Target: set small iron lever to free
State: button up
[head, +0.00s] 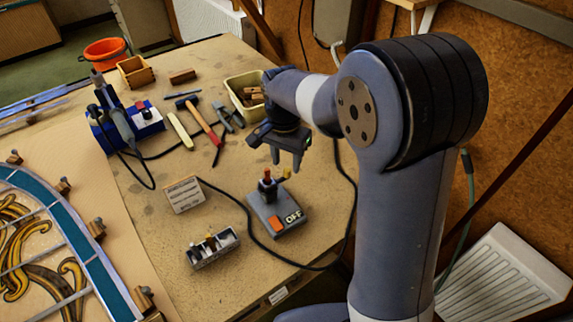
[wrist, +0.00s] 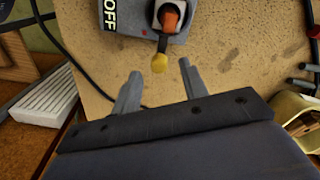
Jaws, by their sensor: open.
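A grey stand with a black "OFF" label (head: 277,219) and an orange switch sits on the bench; part of it shows at the top of the wrist view (wrist: 187,27). An orange-red handled piece stands upright in its holder. A small lever with a yellow knob (head: 286,173) sticks out beside it; the knob (wrist: 160,63) is near the fingertips in the wrist view. My gripper (head: 286,163) is open and empty, close above the stand. In the wrist view the knob appears just beyond the gap between my fingers (wrist: 158,73), with no clear contact.
A hammer (head: 203,123) and a yellow bin (head: 243,97) lie farther back. A leaded panel (head: 60,230) is at left.

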aim_at(284, 175)
jog(key=shift+f, duration=1.45)
jog(key=shift+d, duration=0.1)
jog(key=shift+c, duration=0.2)
grip_shut()
